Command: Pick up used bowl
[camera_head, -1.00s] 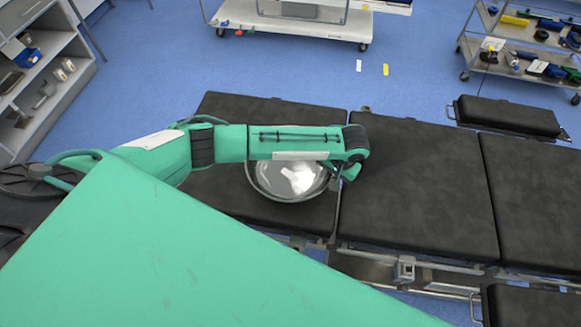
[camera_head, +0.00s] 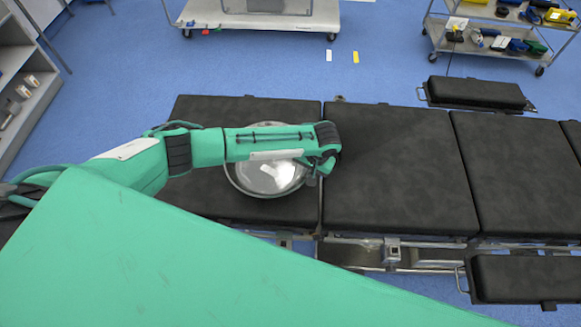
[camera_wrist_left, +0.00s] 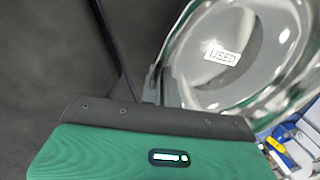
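The used bowl (camera_head: 270,182), a shiny metal bowl, sits at the left table section, partly hidden under my left forearm. In the left wrist view the bowl (camera_wrist_left: 277,65) fills the upper right and has a white "USED" label (camera_wrist_left: 223,56) inside. My left gripper (camera_head: 319,172) is at its right rim, with the fingers mostly hidden by the wrist in the head view. In the wrist view the left gripper (camera_wrist_left: 161,84) has its fingers close together on both sides of the rim, apparently shut on it. I cannot tell any gap under the bowl.
The black padded operating table (camera_head: 395,170) is bare to the right of the bowl. A white cart (camera_head: 265,20) and a tool trolley (camera_head: 500,38) stand behind, across blue floor. Shelves (camera_head: 25,85) stand at the far left. A large green part of mine covers the foreground.

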